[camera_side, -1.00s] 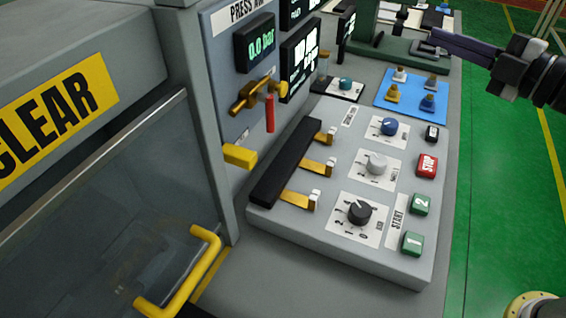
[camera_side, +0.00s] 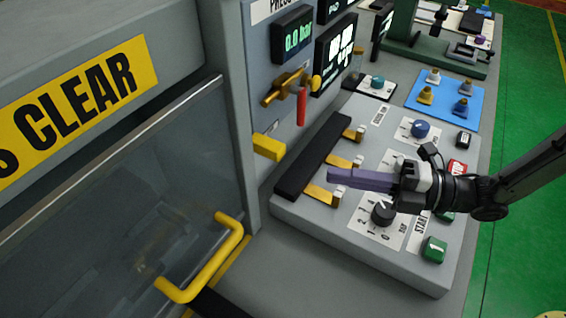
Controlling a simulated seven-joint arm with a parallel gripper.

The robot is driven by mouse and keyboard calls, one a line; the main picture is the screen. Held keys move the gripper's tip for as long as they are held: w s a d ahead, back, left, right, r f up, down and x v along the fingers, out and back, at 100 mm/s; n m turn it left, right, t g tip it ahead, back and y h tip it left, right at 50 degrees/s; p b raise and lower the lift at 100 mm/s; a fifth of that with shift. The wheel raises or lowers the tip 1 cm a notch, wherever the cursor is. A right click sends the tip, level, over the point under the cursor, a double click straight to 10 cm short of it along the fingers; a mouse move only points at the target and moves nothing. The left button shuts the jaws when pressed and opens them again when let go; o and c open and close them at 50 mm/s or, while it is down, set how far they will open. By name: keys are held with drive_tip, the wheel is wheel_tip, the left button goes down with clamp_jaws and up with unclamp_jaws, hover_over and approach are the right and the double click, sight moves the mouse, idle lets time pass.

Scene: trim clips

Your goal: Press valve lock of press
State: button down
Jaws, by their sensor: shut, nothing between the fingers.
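The press panel holds a brass valve (camera_side: 278,91) with a red handle (camera_side: 302,107) hanging down, below a display (camera_side: 292,39) reading 0.0 bar. A yellow block (camera_side: 268,147) sticks out of the panel below the valve. I cannot tell which part is the valve lock. My gripper (camera_side: 333,176) has purple fingers, shut and empty. It is over the control box (camera_side: 385,263), pointing left, to the right of the yellow block and apart from it. The fingers appear near the front lever of the box; whether they touch it I cannot tell. My gripper hides the middle knob and part of the buttons.
A black bar (camera_side: 313,157) with brass levers (camera_side: 322,195) lies along the control box. A black knob (camera_side: 383,213) and a green button (camera_side: 434,249) are near my gripper. The guard door's yellow handle (camera_side: 215,265) juts out at the front left. A blue mat (camera_side: 444,101) with several small parts lies behind.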

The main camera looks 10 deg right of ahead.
drive_tip(key=x, duration=1)
idle(0.4)
drive_tip(key=w+d, duration=0.5)
idle(0.4)
drive_tip(key=v, duration=1)
drive_tip(key=shift+s, duration=0.15)
drive_tip(key=shift+a, duration=0.1)
